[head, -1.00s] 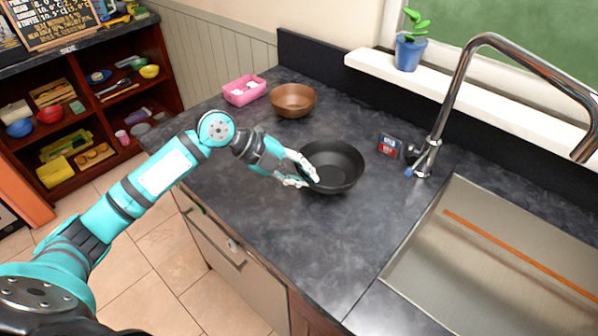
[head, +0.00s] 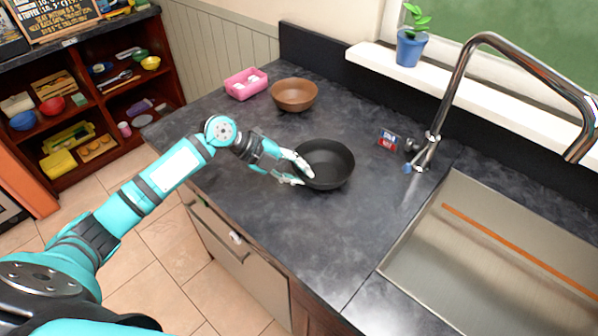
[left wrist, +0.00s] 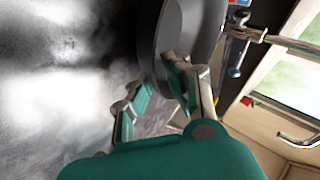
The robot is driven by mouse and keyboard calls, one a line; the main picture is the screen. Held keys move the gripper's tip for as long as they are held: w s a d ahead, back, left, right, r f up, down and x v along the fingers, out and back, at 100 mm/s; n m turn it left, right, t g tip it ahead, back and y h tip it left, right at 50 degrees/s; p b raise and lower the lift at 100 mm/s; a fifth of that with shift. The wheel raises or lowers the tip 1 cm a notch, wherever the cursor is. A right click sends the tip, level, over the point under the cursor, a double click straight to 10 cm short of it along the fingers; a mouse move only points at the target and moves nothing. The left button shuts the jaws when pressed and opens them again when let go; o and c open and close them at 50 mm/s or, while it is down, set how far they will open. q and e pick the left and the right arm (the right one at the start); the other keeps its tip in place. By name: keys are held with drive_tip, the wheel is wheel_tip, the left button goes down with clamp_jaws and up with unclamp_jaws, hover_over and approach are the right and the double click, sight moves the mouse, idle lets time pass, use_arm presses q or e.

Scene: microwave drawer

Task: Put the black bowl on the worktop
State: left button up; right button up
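The black bowl (head: 330,165) is upright at the middle of the dark worktop (head: 250,215), low over it or on it; I cannot see a clear gap beneath. My left gripper (head: 307,180) is at the bowl's left rim, one finger inside the bowl and the other outside. The fingers appear closed on the wall. The left wrist view shows the bowl (left wrist: 200,25) with the gripper's fingers (left wrist: 158,80) on either side of its wall. My right gripper is not in view.
A brown bowl (head: 294,94) and a pink container (head: 246,84) stand behind on the worktop. A small box (head: 388,140) and the tap (head: 432,140) are to the right, beside the steel sink (head: 420,245). The worktop in front of the bowl is clear.

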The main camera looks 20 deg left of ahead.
use_arm(q)
drive_tip(key=shift+o, duration=1.1)
drive_tip(key=shift+r, duration=0.2)
drive_tip(key=b+v, duration=0.3)
drive_tip(key=v, duration=0.9)
